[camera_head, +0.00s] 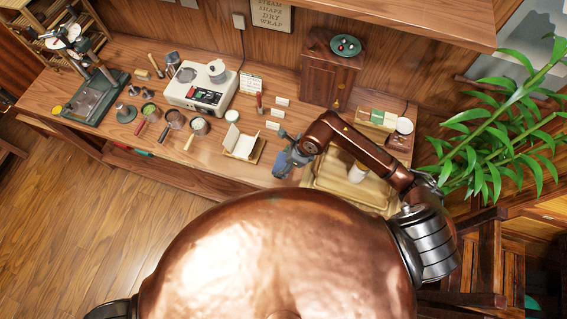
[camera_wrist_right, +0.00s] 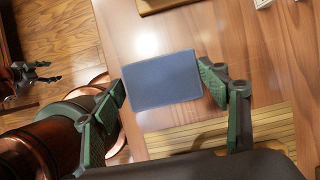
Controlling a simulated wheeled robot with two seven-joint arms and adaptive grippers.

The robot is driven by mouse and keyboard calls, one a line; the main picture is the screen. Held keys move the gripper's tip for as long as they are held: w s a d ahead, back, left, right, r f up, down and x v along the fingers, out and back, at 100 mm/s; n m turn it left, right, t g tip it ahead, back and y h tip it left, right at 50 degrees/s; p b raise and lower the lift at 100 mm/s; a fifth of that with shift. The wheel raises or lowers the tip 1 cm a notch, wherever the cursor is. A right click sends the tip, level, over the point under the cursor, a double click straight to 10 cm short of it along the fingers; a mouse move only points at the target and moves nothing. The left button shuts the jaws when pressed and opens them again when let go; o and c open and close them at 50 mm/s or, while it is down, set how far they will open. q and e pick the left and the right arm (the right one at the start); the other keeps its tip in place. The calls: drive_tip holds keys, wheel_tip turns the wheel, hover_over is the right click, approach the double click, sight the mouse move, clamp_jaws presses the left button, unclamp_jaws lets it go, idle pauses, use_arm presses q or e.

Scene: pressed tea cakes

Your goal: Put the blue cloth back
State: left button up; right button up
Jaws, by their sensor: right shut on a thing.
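The blue cloth (camera_wrist_right: 163,80) is a flat, folded rectangle. In the right wrist view it lies between the two green-padded fingers of my right gripper (camera_wrist_right: 165,86), which is shut on it from its two short sides. In the head view the right gripper (camera_head: 284,163) is over the front of the bench, just left of the wooden slatted tray (camera_head: 325,192), and a bit of the cloth (camera_head: 278,158) shows beside the fingers. My left gripper (camera_wrist_right: 40,72) shows small at the left of the right wrist view, over the floor, its fingers apart and empty.
A small tray with white paper (camera_head: 243,145) stands just left of the right gripper. A white scale (camera_head: 200,88) and several tools and cups stand farther left. A wooden cabinet (camera_head: 330,75) stands behind. A leafy plant (camera_head: 500,130) is at the right.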

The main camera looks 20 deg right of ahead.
sight(283, 165)
drive_tip(key=shift+w+d+f, duration=0.1)
drive_tip(key=shift+w+f, duration=0.35)
drive_tip(key=shift+f, duration=0.1)
drive_tip(key=shift+f+p, duration=0.35)
drive_tip(key=shift+f, duration=1.35)
drive_tip(key=o, duration=1.1)
drive_tip(key=v, duration=1.2)
drive_tip(key=shift+b, duration=0.35)
drive_tip(key=shift+d, duration=0.1)
